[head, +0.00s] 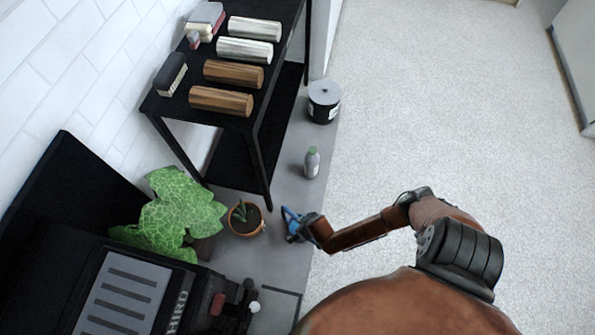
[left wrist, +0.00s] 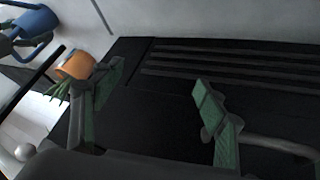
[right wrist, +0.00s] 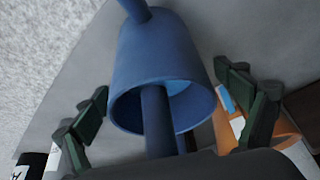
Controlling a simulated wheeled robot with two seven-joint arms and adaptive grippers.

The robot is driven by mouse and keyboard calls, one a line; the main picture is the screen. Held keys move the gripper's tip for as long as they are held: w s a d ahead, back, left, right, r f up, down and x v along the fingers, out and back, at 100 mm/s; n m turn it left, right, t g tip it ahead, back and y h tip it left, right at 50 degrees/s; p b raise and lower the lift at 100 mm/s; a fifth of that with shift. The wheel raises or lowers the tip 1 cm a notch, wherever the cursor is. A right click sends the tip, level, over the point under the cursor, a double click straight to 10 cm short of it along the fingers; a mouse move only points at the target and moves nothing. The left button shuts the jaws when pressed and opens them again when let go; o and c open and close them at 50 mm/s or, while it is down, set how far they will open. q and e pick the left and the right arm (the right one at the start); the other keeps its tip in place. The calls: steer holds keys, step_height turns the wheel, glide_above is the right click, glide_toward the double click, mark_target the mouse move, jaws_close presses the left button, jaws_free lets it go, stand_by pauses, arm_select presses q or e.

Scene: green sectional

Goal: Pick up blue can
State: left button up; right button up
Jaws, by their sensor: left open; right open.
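The blue can (head: 289,217), which looks like a watering can, stands on the grey floor strip beside a potted plant. My right gripper (head: 299,232) is at the can. In the right wrist view the can (right wrist: 165,50) fills the middle, with its open top towards the camera and a dark blue bar, likely its handle, running down between the open fingers (right wrist: 162,88). I cannot tell whether they touch it. The can also shows at the top left of the left wrist view (left wrist: 36,22). My left gripper (left wrist: 152,90) is open and empty over a black slotted surface.
The orange plant pot (head: 246,218) is close left of the can. A bottle (head: 312,162) and a grey-lidded bin (head: 323,103) stand farther back. A black table (head: 180,110) holds several rolls. A black machine (head: 125,295) is lower left. The pale carpet at right is clear.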

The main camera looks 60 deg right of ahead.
steer(key=c, duration=1.7)
steer(key=shift+c, duration=0.8)
steer(key=shift+r, duration=0.15)
